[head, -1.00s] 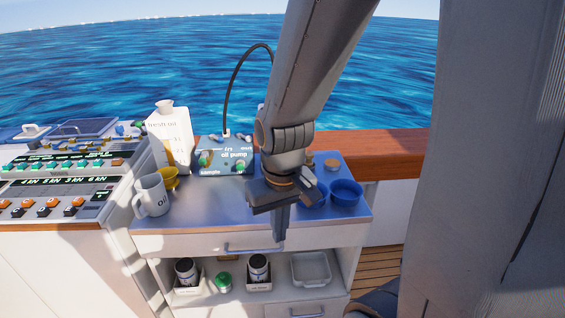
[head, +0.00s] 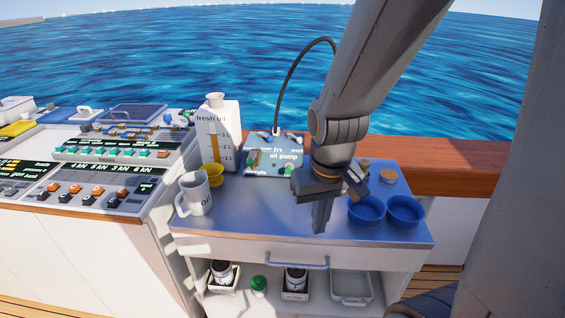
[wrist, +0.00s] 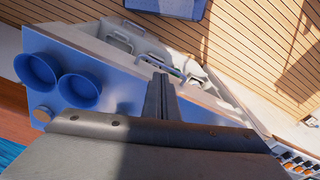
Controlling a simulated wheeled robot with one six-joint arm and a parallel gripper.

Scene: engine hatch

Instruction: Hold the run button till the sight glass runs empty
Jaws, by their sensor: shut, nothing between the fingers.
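The oil pump panel (head: 273,153) stands at the back of the metal worktop. It has green buttons, one at its lower left (head: 254,163) and one at its lower right (head: 288,170); I cannot tell which is the run button. No sight glass can be made out for certain; my arm hides the panel's right side. My gripper (head: 319,228) is shut and empty, pointing down over the front of the worktop, in front of and right of the panel. In the wrist view, its closed fingers (wrist: 159,96) reach toward the worktop's front edge.
Two blue bowls (head: 366,211) (head: 405,210) stand right of my gripper. A white fresh oil jug (head: 219,135), a yellow funnel (head: 213,175) and an oil mug (head: 195,194) stand left. A black hose (head: 289,82) arches from the panel. A control console (head: 90,165) lies further left.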

